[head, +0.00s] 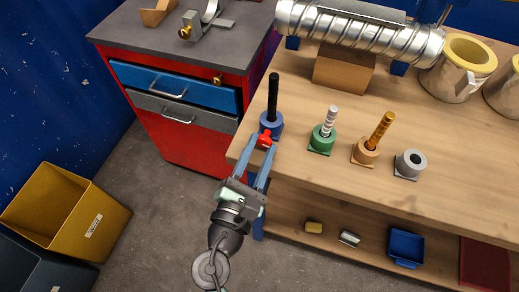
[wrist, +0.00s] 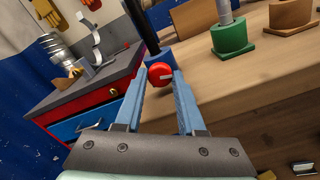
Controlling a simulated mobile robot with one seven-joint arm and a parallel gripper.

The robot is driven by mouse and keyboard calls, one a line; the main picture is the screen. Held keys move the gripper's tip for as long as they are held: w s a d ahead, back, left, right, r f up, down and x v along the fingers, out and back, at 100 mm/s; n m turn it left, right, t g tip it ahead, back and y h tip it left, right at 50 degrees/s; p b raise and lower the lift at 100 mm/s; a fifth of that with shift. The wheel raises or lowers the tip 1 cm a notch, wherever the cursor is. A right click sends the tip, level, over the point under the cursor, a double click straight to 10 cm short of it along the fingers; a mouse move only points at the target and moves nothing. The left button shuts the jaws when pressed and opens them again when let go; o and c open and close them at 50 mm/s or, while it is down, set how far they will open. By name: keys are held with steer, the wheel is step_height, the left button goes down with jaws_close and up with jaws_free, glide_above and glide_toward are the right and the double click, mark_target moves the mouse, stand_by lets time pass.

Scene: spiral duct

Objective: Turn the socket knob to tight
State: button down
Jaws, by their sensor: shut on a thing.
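The blue socket (head: 272,122) stands near the left end of the wooden bench with a black rod upright in it. Its red knob (head: 265,138) faces me on the front side. My gripper (head: 264,146) is shut on the red knob, with one blue finger on each side. In the wrist view the red knob (wrist: 160,72) sits between the fingertips, with a pale pointer bar reaching to the right. The blue socket (wrist: 159,56) is partly hidden behind the knob there. I cannot read any tight mark.
To the right stand a green socket (head: 322,140) with a pale rod, a tan socket (head: 364,153) with a golden rod, and an empty grey socket (head: 410,164). A spiral duct (head: 355,30) lies behind. A red drawer cabinet (head: 180,140) stands left, across a floor gap.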

steer(key=c, duration=0.5)
jaws_free()
